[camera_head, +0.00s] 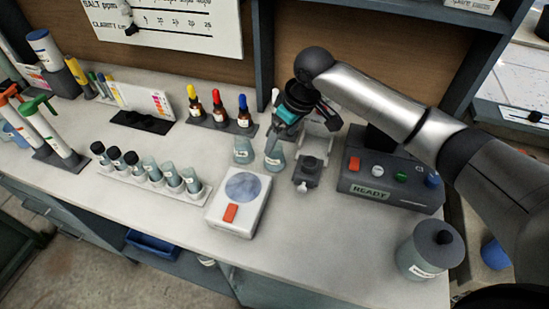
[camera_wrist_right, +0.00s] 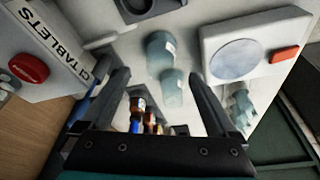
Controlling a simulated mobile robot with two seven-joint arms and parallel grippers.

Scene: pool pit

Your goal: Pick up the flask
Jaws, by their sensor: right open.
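A clear bluish flask (camera_head: 274,158) with a narrow neck stands upright on the white bench, right of the scale's back edge. A similar glass vessel (camera_head: 243,150) stands just left of it. My right gripper (camera_head: 282,128) is directly over the flask and partly hides its top. In the right wrist view the open fingers (camera_wrist_right: 158,76) spread wide, with two glass vessels showing between and beyond them. The nearer-to-top vessel (camera_wrist_right: 160,54) seems to be the flask; the other vessel (camera_wrist_right: 173,90) is just below it. No contact is visible. My left gripper is not in view.
A white scale (camera_head: 240,205) stands in front left. A small dark holder (camera_head: 307,172) and a grey READY console (camera_head: 390,182) stand to the right. Dropper bottles (camera_head: 219,110) are behind left. A vial rack (camera_head: 150,180) and lidded jar (camera_head: 430,250) are farther off.

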